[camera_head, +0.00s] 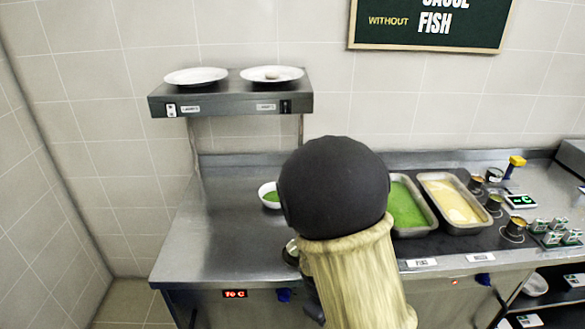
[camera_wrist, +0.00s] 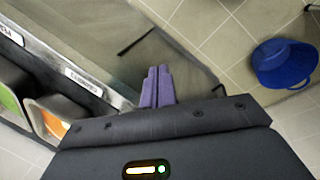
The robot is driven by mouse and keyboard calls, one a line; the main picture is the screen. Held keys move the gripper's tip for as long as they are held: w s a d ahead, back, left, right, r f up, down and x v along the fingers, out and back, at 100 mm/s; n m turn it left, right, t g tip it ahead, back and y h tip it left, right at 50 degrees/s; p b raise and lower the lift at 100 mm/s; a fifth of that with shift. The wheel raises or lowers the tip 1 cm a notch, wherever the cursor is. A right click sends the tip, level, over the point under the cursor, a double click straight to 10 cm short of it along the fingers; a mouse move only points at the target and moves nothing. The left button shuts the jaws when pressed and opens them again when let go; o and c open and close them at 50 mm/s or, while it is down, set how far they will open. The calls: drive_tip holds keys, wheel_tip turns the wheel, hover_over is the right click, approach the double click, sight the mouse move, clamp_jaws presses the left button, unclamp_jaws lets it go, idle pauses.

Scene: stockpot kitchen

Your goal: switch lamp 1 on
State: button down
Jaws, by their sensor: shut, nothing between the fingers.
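A steel heat shelf (camera_head: 225,98) is on the wall at the left in the head view. Its front edge has a white switch (camera_head: 171,110) beside a small label (camera_head: 190,109) at the left end. A dark switch (camera_head: 286,106) beside another label (camera_head: 265,107) is at the right end. The label text is too small to read surely, so I cannot tell which is lamp 1 or whether either lamp is lit. My gripper (camera_wrist: 157,88), with purple fingers, is shut and empty in the wrist view, apart from the switches. My arm hides part of the counter.
Two plates (camera_head: 196,76) sit on the shelf. Below, a steel counter (camera_head: 215,220) holds a white bowl of green food (camera_head: 270,196), a green pan (camera_head: 407,205) and a yellow pan (camera_head: 452,202). A blue tub (camera_wrist: 284,63) stands on the floor. The counter's left part is clear.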

drive_tip(key=s+d+r+m+y, duration=0.1)
drive_tip(key=s+r+m, duration=0.1)
drive_tip(key=r+m, duration=0.2)
drive_tip(key=s+d+r+m+t+y, duration=0.1)
drive_tip(key=s+r+m, duration=0.2)
drive_tip(key=r+m, duration=0.2)
drive_tip(key=shift+d+r, duration=0.25)
drive_tip(key=shift+d, duration=0.15)
drive_tip(key=shift+s, duration=0.2)
